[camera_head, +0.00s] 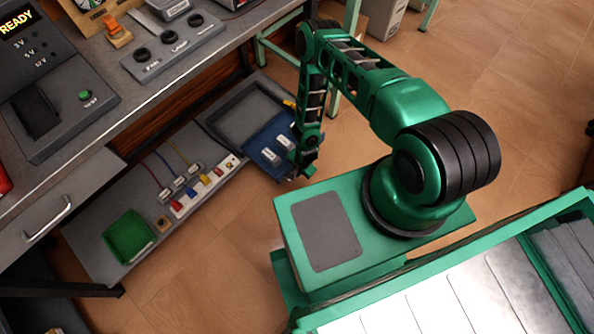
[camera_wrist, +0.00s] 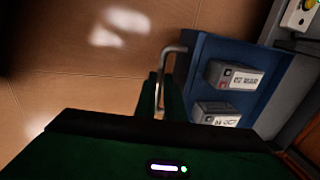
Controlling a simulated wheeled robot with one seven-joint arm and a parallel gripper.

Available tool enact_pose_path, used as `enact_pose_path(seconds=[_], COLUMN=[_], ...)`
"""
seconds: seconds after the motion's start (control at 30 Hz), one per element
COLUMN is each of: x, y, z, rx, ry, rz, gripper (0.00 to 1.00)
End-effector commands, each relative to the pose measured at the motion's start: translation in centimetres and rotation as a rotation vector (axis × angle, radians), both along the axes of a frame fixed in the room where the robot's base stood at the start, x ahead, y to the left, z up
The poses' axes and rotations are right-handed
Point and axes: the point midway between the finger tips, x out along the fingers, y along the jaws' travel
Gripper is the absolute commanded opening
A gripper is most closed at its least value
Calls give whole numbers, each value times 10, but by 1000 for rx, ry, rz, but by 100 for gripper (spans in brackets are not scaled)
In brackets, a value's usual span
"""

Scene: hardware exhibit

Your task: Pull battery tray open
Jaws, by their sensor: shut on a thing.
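The blue battery tray (camera_head: 259,146) sits low beside the workbench in the head view, at the right end of a dark grey open frame. Two light grey batteries (camera_head: 270,157) lie in it. In the wrist view the tray (camera_wrist: 203,50) fills the right side, with the batteries (camera_wrist: 233,77) on it. A silver bar handle (camera_wrist: 172,50) runs along the tray's left edge. My gripper (camera_wrist: 161,88) is shut on this handle, with a green finger on each side. In the head view my gripper (camera_head: 302,171) is at the tray's outer edge, and the handle is hard to make out.
The dark grey frame (camera_head: 213,122) adjoins the tray. A lower shelf holds a green bin (camera_head: 128,236) and a terminal strip (camera_head: 205,187). The workbench (camera_head: 110,110) overhangs at left. Tiled floor (camera_head: 215,270) is open in front of the tray.

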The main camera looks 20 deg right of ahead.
Motion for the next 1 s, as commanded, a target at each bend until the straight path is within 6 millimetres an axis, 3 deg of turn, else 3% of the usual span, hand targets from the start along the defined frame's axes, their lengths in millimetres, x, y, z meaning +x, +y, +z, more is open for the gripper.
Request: enact_pose_path(seconds=[0.17,0.2,0.27,0.67,1.0], x=[0,0,0,0,-8], y=[3,3,3,2,-4], z=[0,0,0,7,65], rx=[2,2,2,-1,0], ry=[0,0,0,-2,-1], rz=[2,3,3,4,3], gripper=[0,16,28,28,28])
